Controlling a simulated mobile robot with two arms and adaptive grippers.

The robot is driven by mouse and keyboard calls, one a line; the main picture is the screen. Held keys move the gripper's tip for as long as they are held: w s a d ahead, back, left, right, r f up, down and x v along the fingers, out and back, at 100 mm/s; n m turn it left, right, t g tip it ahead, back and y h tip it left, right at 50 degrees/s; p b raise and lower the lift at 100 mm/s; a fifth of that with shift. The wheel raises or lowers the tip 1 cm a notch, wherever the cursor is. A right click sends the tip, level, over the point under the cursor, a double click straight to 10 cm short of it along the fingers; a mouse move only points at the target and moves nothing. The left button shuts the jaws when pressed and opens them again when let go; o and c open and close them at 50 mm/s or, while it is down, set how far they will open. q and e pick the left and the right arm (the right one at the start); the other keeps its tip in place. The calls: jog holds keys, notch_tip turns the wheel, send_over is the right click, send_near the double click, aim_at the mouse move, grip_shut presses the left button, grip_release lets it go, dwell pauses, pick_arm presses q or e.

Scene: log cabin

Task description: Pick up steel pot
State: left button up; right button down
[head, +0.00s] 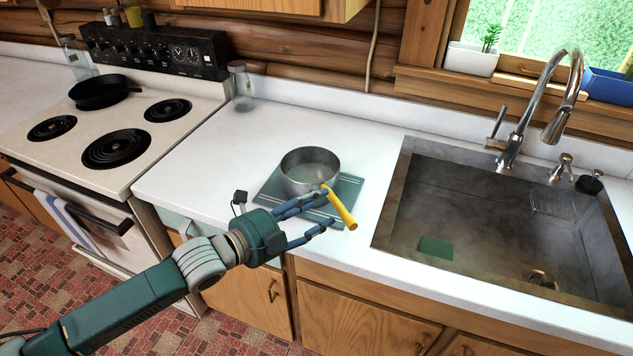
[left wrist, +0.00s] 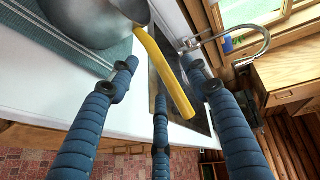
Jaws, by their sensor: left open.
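The steel pot (head: 302,176) sits upright on a grey-green striped mat (head: 349,188) on the white counter, left of the sink. Its yellow handle (head: 340,207) points toward the counter's front edge. My left gripper (head: 326,208) is open at the handle, its blue fingers reaching in from the left. In the left wrist view the pot (left wrist: 88,22) is at the top left. There the handle (left wrist: 166,75) runs between the spread fingers (left wrist: 160,85). I cannot tell whether any finger touches it. My right gripper is not in view.
The sink (head: 480,210) with its tall faucet (head: 548,105) lies to the right. A stove (head: 110,130) with a black pan (head: 103,91) stands at the left. A glass jar (head: 240,86) is at the counter's back. The counter behind and left of the pot is clear.

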aim_at(333, 198)
pick_arm(q)
jog(key=p+x, duration=0.2)
jog(key=x, duration=0.4)
jog(key=shift+a+f, duration=0.1)
jog(key=shift+a, duration=0.05)
jog(key=shift+w+f, duration=0.1)
jog(key=shift+w, duration=0.05)
jog(key=c, duration=0.3)
grip_shut()
jog(key=shift+r, duration=0.35)
jog(key=shift+w, duration=0.1)
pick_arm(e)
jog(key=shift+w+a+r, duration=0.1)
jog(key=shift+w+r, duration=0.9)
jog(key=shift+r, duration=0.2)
